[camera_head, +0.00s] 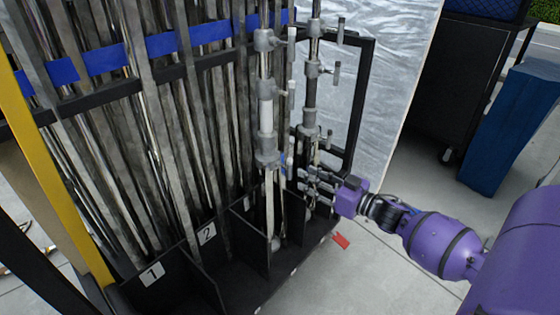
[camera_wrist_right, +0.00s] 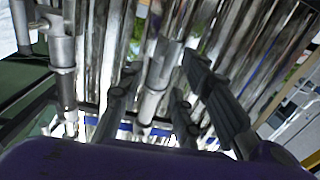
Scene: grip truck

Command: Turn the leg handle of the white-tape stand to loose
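The white-tape stand is an upright grey metal stand with a band of white tape (camera_head: 266,115) on its shaft, in the front compartment of the rack. Its lower grey collar (camera_head: 267,158) sits below the tape, with small handle-like parts at its right. Which of these is the leg handle I cannot tell. A second similar stand (camera_head: 309,95) is just to its right. My right gripper (camera_head: 308,180) is beside the lower parts of both stands, its fingers spread. In the right wrist view the fingers (camera_wrist_right: 155,105) are apart around a grey collared pole; contact is unclear. My left gripper is out of view.
The black rack has numbered compartments, with a label (camera_head: 151,274) reading 1. Many metal poles stand behind blue straps (camera_head: 107,59). A silver-grey panel (camera_head: 390,70) stands behind. A blue box (camera_head: 510,125) is at right. Bare floor (camera_head: 365,280) lies at lower right.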

